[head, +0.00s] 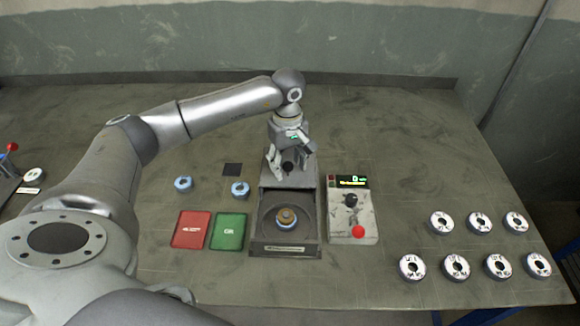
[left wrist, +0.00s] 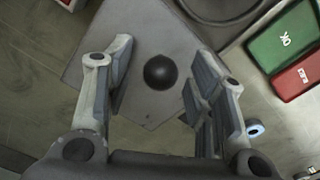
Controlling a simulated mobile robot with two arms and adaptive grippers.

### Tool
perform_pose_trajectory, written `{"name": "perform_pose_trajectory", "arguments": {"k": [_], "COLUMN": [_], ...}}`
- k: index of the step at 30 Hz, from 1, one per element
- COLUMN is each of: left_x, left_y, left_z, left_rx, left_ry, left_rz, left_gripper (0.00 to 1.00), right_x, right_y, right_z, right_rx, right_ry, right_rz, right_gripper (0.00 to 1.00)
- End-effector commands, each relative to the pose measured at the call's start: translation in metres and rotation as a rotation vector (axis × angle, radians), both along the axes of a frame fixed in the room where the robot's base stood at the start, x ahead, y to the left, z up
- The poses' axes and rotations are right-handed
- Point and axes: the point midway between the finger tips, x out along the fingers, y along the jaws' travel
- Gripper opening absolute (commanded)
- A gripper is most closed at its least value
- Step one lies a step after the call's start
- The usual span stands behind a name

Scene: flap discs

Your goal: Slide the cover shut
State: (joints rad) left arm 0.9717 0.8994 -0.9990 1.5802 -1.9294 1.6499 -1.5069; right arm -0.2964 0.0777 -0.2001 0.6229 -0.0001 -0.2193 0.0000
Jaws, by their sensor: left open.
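The cover (head: 302,180) is a flat grey plate with a black knob (head: 288,167), at the back end of a dark box (head: 258,235). It stands open, and the front of the box is uncovered. A flap disc (head: 287,218) with a brown centre lies inside the box. My left gripper (head: 288,175) is over the cover, pointing down, with its fingers apart. In the left wrist view the knob (left wrist: 160,72) shows between the open fingers, above the cover plate (left wrist: 140,40); I cannot tell whether they touch it. My right gripper is not in view.
A control box (head: 365,215) with a display, black knob and red button stands right of the dark box. Green (head: 229,232) and red (head: 191,230) pads lie to its left, with two blue-rimmed discs (head: 240,189) behind. Several white discs (head: 456,267) lie at right.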

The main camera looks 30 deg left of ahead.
Motion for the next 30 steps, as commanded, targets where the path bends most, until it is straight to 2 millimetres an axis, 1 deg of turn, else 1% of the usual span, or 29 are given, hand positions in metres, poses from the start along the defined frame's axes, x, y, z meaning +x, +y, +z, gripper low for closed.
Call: {"name": "perform_pose_trajectory", "arguments": {"k": [3,4,12,19,30], "left_x": [0.0,0.0,0.0,-0.003,-0.026], "left_y": [0.0,0.0,0.0,-0.002,-0.016], "left_z": [0.001,0.001,0.001,0.001,0.0], "left_rx": [0.0,0.0,0.0,0.0,-0.001], "left_ry": [0.0,0.0,0.0,0.0,0.003], "left_rz": [0.0,0.0,0.0,-0.001,-0.003], "left_gripper": [0.5,0.47,0.13,0.13,0.13], "right_x": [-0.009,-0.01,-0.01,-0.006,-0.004], "right_y": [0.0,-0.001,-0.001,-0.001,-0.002], "right_z": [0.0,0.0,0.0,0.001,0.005], "right_rx": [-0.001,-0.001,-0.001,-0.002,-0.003], "right_ry": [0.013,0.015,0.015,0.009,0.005], "right_rz": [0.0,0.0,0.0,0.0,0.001], "right_gripper": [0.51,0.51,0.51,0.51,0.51]}}
